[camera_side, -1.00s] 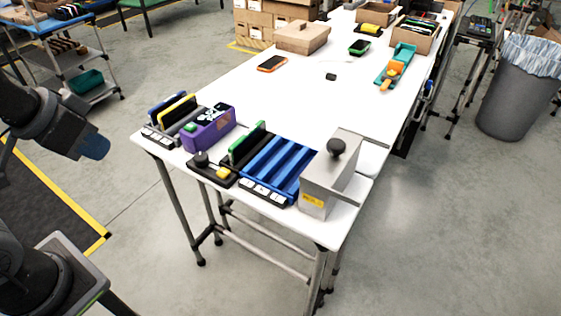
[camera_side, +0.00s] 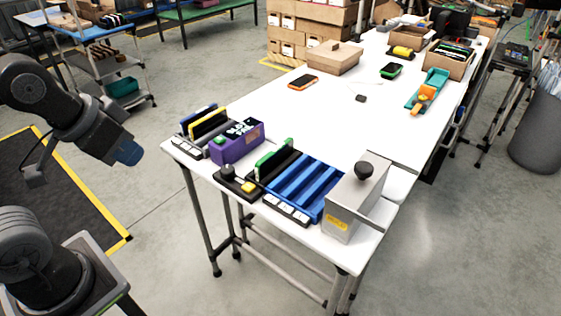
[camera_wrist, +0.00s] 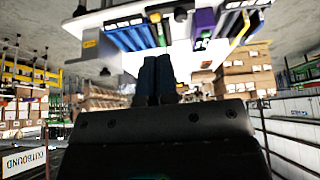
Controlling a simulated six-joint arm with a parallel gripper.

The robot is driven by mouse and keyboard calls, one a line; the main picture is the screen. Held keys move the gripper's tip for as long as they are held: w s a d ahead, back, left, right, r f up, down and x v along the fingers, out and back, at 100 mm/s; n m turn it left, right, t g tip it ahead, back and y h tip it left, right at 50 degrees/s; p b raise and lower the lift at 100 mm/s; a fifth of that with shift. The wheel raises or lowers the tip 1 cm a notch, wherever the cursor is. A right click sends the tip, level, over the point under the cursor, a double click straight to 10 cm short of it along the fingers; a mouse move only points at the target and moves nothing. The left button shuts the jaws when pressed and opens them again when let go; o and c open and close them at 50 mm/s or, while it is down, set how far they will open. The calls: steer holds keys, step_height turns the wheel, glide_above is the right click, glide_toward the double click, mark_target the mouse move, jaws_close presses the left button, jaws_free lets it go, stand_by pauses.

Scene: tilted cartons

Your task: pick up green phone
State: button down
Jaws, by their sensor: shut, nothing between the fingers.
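A small dark phone with a green edge (camera_side: 390,70) lies flat on the far part of the white table in the side view. A thin green slab (camera_side: 270,155) also stands upright in a black holder at the near end; I cannot tell whether it is a phone. My gripper (camera_side: 130,153), with blue fingers, hangs in the air left of the table's near end, well apart from both. In the wrist view its fingers (camera_wrist: 156,75) are together and empty. That view is upside down, and I cannot make out the flat phone there.
On the near end stand a purple box (camera_side: 237,142), a blue grooved rack (camera_side: 300,183) and a grey metal box with a black knob (camera_side: 355,200). An orange phone (camera_side: 303,82) lies near a cardboard box (camera_side: 333,57). The table's middle is largely clear.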

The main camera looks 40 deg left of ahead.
steer(key=c, duration=1.8)
jaws_free()
steer(key=o, duration=0.8)
